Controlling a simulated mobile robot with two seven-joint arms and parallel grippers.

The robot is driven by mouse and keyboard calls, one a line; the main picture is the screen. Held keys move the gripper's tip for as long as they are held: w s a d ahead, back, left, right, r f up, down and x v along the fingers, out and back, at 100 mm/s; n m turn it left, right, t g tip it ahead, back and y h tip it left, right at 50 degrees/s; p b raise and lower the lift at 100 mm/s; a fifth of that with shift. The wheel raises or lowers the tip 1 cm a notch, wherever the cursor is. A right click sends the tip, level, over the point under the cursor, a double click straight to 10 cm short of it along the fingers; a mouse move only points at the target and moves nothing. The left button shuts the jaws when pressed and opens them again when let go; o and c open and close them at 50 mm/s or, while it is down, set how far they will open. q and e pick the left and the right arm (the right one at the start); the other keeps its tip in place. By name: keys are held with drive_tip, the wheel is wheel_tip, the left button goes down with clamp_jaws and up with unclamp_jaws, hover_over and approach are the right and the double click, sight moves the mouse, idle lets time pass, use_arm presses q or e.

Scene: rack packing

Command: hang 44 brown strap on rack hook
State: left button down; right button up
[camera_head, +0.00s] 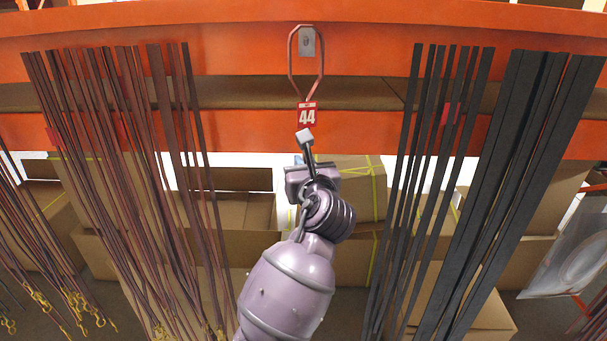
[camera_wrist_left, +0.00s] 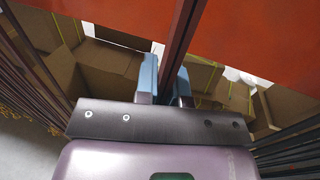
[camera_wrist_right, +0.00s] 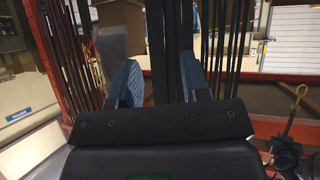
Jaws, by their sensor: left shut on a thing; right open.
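A hook's grey plate (camera_head: 307,42) sits on the orange rack beam at the top centre of the head view, with the red 44 tag (camera_head: 307,116) below it. A thin reddish-brown loop (camera_head: 291,68) surrounds the plate; I cannot tell whether it is the strap or hook wire. My left gripper (camera_head: 305,137) is just under the tag. In the left wrist view its fingers (camera_wrist_left: 166,72) are shut on a dark reddish-brown strap (camera_wrist_left: 184,35). The strap's lower part is hidden behind my arm. My right gripper (camera_wrist_right: 160,75) is open, with dark straps beyond its fingers.
Brown straps (camera_head: 105,140) with brass-coloured ends hang left of the 44 tag. Black straps (camera_head: 515,150) hang on the right. The orange beam (camera_head: 220,45) spans the top, with cardboard boxes (camera_head: 360,190) behind.

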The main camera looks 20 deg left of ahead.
use_arm(q)
drive_tip(key=shift+w+a+f, duration=0.15)
drive_tip(key=shift+w+f, duration=0.3)
drive_tip(key=shift+w, duration=0.15)
drive_tip(key=shift+w+a+f, duration=0.15)
drive_tip(key=shift+w+f, duration=0.25)
drive_tip(key=shift+w, duration=0.15)
use_arm(e)
drive_tip(key=shift+r, duration=0.1)
use_arm(q)
drive_tip(key=c, duration=1.1)
unclamp_jaws()
use_arm(e)
drive_tip(key=shift+w+r, duration=0.1)
drive_tip(key=shift+w, duration=0.1)
